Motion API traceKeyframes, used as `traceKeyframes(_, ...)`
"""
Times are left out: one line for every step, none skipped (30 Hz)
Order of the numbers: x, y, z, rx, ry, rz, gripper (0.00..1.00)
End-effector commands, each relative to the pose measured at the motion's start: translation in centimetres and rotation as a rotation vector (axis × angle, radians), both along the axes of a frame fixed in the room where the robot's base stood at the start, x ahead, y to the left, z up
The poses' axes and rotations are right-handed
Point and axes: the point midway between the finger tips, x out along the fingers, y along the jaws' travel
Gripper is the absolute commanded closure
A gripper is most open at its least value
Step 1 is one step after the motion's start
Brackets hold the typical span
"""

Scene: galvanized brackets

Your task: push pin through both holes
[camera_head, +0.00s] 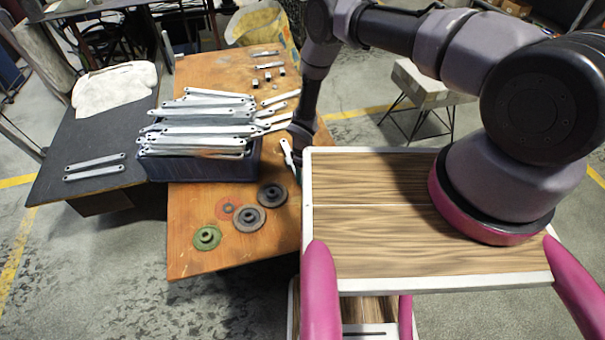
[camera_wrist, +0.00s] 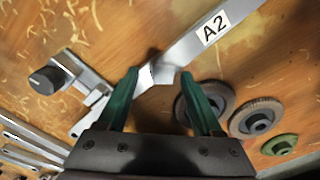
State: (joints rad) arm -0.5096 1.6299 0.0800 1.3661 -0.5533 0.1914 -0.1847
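In the wrist view my gripper (camera_wrist: 158,77) has two green fingers standing apart, with no object clearly clamped between them. A flat grey metal bracket labelled A2 (camera_wrist: 186,42) runs from the upper right to the gap between the fingertips. A metal strip continues to the lower left, partly hidden behind the left finger; I cannot tell whether it is a second bracket. No pin or hole can be made out there. In the head view my gripper (camera_head: 295,140) is low over the right side of the wooden table, above a pale bracket (camera_head: 289,158).
A metal fixture with a black knob (camera_wrist: 46,80) is left of the fingers. Round gear-like parts (camera_wrist: 256,118) lie at right. In the head view a dark bin (camera_head: 205,166) heaped with brackets stands left of my gripper. Small metal pieces (camera_head: 268,75) lie at the table's back.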

Motion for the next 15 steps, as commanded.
traceKeyframes(0.0,0.0,0.0,0.000,0.000,0.000,0.33)
traceKeyframes(0.0,0.0,0.0,0.000,0.000,0.000,0.33)
traceKeyframes(0.0,0.0,0.0,0.000,0.000,0.000,0.33)
traceKeyframes(0.0,0.0,0.0,0.000,0.000,0.000,0.33)
traceKeyframes(0.0,0.0,0.0,0.000,0.000,0.000,0.33)
traceKeyframes(0.0,0.0,0.0,0.000,0.000,0.000,0.33)
traceKeyframes(0.0,0.0,0.1,0.000,0.000,0.000,0.33)
traceKeyframes(0.0,0.0,0.2,0.000,0.000,0.000,0.33)
traceKeyframes(0.1,0.0,0.5,0.000,-0.001,0.000,0.33)
traceKeyframes(0.1,0.1,0.8,0.000,-0.001,0.000,0.33)
traceKeyframes(0.1,0.1,1.1,0.001,-0.002,0.000,0.33)
traceKeyframes(0.1,0.1,1.7,0.000,-0.001,0.001,0.33)
traceKeyframes(0.2,0.1,2.3,0.001,-0.003,0.001,0.33)
traceKeyframes(0.1,0.1,2.8,0.001,-0.003,0.001,0.33)
traceKeyframes(0.2,0.1,3.7,0.001,-0.003,0.001,0.33)
